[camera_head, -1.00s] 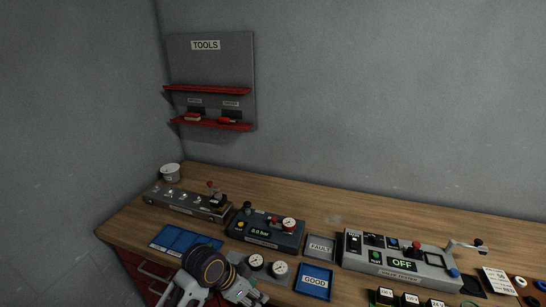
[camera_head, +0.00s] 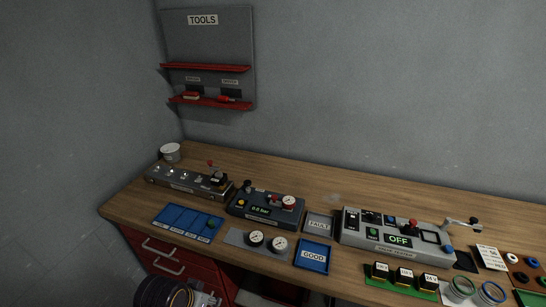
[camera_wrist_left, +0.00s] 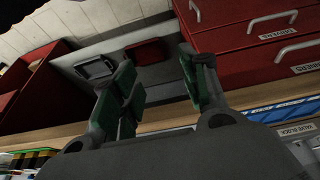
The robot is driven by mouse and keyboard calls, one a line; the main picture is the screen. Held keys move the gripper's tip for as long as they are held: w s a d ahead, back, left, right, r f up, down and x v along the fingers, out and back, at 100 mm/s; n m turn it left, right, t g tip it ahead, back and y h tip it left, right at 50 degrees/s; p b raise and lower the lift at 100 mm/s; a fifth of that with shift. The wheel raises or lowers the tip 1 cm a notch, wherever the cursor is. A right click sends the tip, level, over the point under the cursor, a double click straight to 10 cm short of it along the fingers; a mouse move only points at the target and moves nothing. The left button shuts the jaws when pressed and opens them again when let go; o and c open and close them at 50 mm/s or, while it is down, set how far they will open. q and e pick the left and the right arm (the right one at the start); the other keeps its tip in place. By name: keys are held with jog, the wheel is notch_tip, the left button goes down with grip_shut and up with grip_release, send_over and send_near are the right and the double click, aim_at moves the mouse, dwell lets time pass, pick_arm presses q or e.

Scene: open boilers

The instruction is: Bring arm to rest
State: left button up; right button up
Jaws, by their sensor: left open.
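My left arm shows only at the bottom edge of the head view, below the bench front. In the left wrist view my left gripper (camera_wrist_left: 165,95) is open, its two green-padded fingers apart with nothing between them. Beyond the fingers are the bench's lower front and the red drawers (camera_wrist_left: 260,35). My right arm and gripper are in neither view.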

pick_arm(q)
jog(key=shift+s+a+n+y, duration=0.5)
jog(key=shift+s+a+n, duration=0.2)
jog(key=shift+s+a, duration=0.85)
notch_tip(320, 180, down, 34)
jog(key=s+g, duration=0.1)
jog(key=s, duration=0.1)
jog(key=s+a+f, duration=0.2)
jog(key=s+f, duration=0.7)
jog(key=s, duration=0.2)
jog(key=s+a+f+g, duration=0.1)
jog(key=s+a+f, duration=0.1)
jog(key=s+f, duration=0.8)
jog(key=shift+s+a+f+g, duration=0.2)
jog(key=shift+s+g, duration=0.1)
jog(key=shift+s, duration=0.4)
